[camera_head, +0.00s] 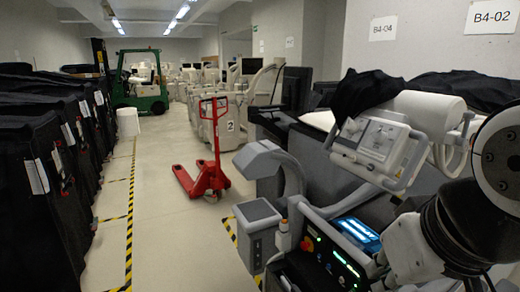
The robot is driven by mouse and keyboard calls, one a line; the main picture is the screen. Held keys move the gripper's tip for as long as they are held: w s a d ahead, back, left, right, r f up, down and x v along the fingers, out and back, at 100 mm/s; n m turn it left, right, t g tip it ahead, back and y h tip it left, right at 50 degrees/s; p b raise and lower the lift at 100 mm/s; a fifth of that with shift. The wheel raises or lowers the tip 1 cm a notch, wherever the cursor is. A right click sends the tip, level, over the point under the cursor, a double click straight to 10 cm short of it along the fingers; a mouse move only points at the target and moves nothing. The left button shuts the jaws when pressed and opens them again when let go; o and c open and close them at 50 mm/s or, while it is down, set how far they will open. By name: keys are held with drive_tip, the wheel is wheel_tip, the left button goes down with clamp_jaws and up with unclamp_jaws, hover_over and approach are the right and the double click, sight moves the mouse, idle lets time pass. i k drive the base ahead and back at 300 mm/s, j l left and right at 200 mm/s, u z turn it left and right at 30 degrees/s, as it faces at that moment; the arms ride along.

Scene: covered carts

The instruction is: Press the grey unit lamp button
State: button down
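A light grey unit with a control panel (378,139) and a loop handle stands at the right of the head view. Small controls show on its face, but I cannot tell whether one of them is a lamp button. A dark cloth (362,94) lies over its top left. A grey box-shaped head (258,215) and a curved grey arm stand to its lower left; no lamp button can be made out there either. My arm's black and white links fill the right edge and lower right corner. My gripper is not in view.
Dark covered carts (38,175) line the left side. A red pallet jack (210,165) stands mid-aisle, with a green forklift (143,85) and white bin (128,121) farther back. A wall with signs (383,28) is behind the unit.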

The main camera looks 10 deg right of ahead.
sight(352, 159)
drive_tip(key=i+j, duration=0.15)
drive_tip(key=j, duration=0.25)
drive_tip(key=i+j, duration=0.2)
drive_tip(key=j, duration=0.2)
drive_tip(key=i+j, duration=0.15)
drive_tip(key=j, duration=0.2)
drive_tip(key=i+j+z, duration=0.1)
drive_tip(key=j, duration=0.3)
